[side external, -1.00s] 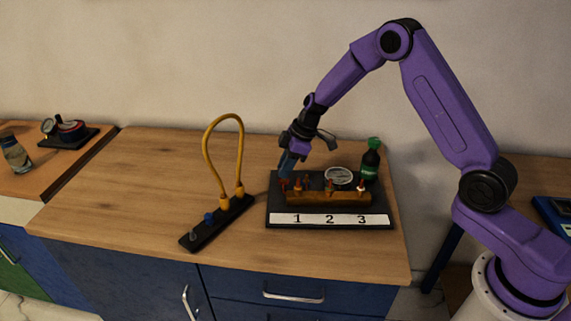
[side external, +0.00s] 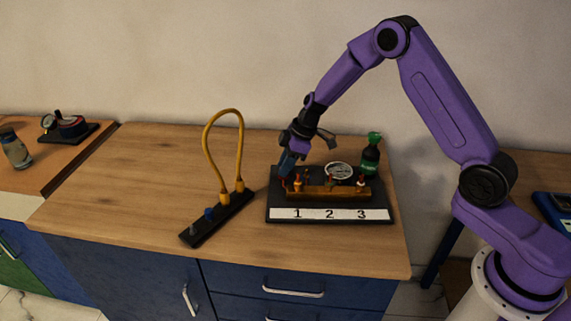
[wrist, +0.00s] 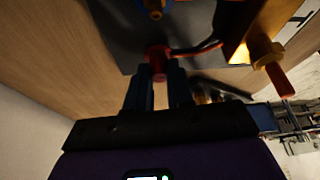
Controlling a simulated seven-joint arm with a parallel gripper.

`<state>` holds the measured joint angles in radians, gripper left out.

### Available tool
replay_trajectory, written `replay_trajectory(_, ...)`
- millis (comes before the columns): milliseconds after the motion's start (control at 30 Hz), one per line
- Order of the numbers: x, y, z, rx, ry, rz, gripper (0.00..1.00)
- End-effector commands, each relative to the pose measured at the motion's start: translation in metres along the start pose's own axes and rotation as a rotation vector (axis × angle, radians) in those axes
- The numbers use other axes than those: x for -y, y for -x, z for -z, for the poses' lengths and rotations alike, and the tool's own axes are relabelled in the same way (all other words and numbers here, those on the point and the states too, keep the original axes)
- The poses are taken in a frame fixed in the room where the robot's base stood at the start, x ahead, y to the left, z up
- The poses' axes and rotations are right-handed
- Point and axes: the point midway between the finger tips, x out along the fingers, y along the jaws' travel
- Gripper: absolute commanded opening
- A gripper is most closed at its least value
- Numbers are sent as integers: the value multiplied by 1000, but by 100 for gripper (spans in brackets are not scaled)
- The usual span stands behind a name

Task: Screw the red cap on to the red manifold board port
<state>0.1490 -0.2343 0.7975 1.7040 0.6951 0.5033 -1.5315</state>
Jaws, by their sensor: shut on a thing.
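My gripper (wrist: 158,85) is shut on the red cap (wrist: 157,57), which shows between its two dark blue fingers in the wrist view. A dark and reddish cord (wrist: 195,49) runs from beside the cap towards the brass block. In the side view my gripper (side external: 284,173) points down at the left end of the black manifold board (side external: 383,203). The brass manifold block (side external: 325,193) has several upright ports. A brass port with a red tip (wrist: 272,66) shows apart from the cap at the right of the wrist view. Whether the cap touches anything below is unclear.
A round gauge (side external: 339,170) and a green-capped dark bottle (side external: 371,155) stand behind the block. A label strip (side external: 346,215) reads 1, 2, 3. Left of the board, a black strip (side external: 219,222) carries a looped yellow hose (side external: 207,150). The wooden bench left of it is clear.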

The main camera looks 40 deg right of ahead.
Motion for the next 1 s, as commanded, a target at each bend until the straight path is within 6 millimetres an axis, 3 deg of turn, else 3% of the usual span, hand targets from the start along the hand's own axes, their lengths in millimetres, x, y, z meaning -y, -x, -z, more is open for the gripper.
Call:
replay_trajectory(833,0,-2,-1,0,-4,-2,0)
replay_trajectory(1000,1,-2,-1,2,-136,-56,0)
